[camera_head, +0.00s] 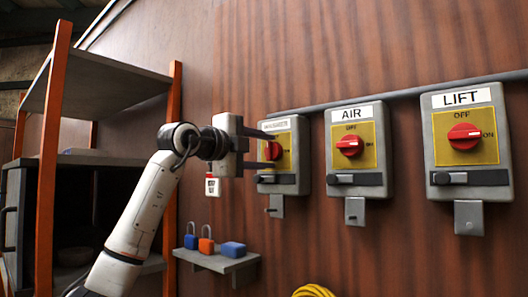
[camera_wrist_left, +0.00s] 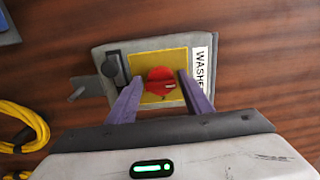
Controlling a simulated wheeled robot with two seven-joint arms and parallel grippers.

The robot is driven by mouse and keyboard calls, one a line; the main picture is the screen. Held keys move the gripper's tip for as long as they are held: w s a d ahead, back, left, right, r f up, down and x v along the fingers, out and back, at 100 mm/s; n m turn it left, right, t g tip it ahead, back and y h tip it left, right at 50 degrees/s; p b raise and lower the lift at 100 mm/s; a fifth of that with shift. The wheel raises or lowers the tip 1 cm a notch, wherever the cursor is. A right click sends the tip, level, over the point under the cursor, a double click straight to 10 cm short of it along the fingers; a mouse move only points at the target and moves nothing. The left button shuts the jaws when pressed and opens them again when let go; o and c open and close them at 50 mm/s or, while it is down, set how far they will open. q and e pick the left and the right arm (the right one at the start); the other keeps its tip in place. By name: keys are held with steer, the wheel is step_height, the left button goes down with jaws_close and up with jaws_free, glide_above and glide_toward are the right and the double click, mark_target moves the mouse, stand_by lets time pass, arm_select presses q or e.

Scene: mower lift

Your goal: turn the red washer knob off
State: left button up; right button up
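The red washer knob (camera_head: 272,150) sits on a yellow plate on the leftmost grey switch box (camera_head: 291,132), partly hidden by my gripper. In the left wrist view the knob (camera_wrist_left: 160,80) shows as a red disc with a small pale mark, beside the WASHER label (camera_wrist_left: 200,72). My left gripper (camera_head: 271,149) is open, level with the knob and facing it. In the left wrist view its two purple fingers (camera_wrist_left: 161,88) stand on either side of the knob, with gaps showing; I cannot tell how deep they reach. My right gripper is in neither view.
The AIR box (camera_head: 382,120) and LIFT box (camera_head: 503,130) hang to the right with similar red knobs. Below, a small shelf (camera_head: 215,262) holds blue and orange padlocks. A red tag (camera_head: 212,186) hangs nearby. An orange-framed rack (camera_head: 172,100) stands left; a yellow hose (camera_head: 313,291) lies below.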

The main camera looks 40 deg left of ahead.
arm_select(q)
steer(key=shift+o, duration=0.5)
steer(key=shift+s, duration=0.3)
steer(key=s+b, duration=0.1)
steer(key=s, duration=0.8)
steer(key=shift+s+a+b, duration=0.35)
steer(key=shift+a+b, duration=0.05)
